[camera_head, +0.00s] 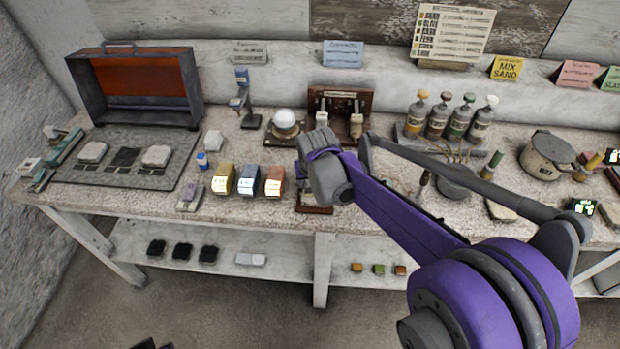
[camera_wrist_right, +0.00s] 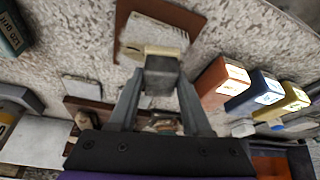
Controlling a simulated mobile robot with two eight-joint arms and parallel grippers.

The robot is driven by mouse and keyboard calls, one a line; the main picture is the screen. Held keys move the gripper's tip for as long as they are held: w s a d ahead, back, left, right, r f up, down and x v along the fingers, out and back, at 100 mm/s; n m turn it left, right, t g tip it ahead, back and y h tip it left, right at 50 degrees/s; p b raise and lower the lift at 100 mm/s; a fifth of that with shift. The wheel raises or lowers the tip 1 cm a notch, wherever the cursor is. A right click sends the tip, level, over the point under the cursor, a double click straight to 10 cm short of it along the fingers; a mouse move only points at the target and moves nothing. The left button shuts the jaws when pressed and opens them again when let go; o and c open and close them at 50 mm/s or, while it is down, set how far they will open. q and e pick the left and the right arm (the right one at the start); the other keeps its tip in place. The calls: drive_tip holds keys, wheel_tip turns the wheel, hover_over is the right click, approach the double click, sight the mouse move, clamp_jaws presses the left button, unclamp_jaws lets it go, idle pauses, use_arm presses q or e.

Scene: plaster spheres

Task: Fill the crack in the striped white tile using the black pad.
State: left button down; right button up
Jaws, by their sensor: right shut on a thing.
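My right gripper (camera_wrist_right: 160,82) is shut on a dark block with a cream edge, which I take to be the black pad (camera_wrist_right: 160,66). In the right wrist view the pad's cream edge overlaps the near side of a whitish tile (camera_wrist_right: 153,34) on a brown board (camera_wrist_right: 124,17). I cannot tell whether they touch. The tile's stripes and crack are not clear. In the head view the brown board (camera_head: 316,210) shows at the table's front edge, and my right wrist hides the pad and most of the tile. My left gripper is not in view.
Gold (camera_head: 223,179), blue (camera_head: 248,181) and copper (camera_head: 275,182) blocks stand left of the board. A white dome (camera_head: 285,120) and a brown rack (camera_head: 340,100) are behind. A grey mat (camera_head: 65,172) with tiles lies left. Several bottles (camera_head: 437,118) and a lidded pot (camera_head: 547,155) stand right.

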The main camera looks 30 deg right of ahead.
drive_tip(key=shift+s+a, duration=0.2)
drive_tip(key=shift+s, duration=0.3)
drive_tip(key=shift+s+a, duration=0.15)
drive_tip(key=shift+s, duration=0.3)
drive_tip(key=shift+w, duration=0.1)
drive_tip(key=shift+w+d, duration=0.25)
drive_tip(key=shift+w, duration=0.4)
drive_tip(key=shift+w+d, duration=0.25)
drive_tip(key=shift+w, duration=0.4)
drive_tip(key=shift+s+a, duration=0.25)
drive_tip(key=shift+s, duration=0.45)
drive_tip(key=shift+s+a, duration=0.25)
drive_tip(key=shift+s, duration=0.45)
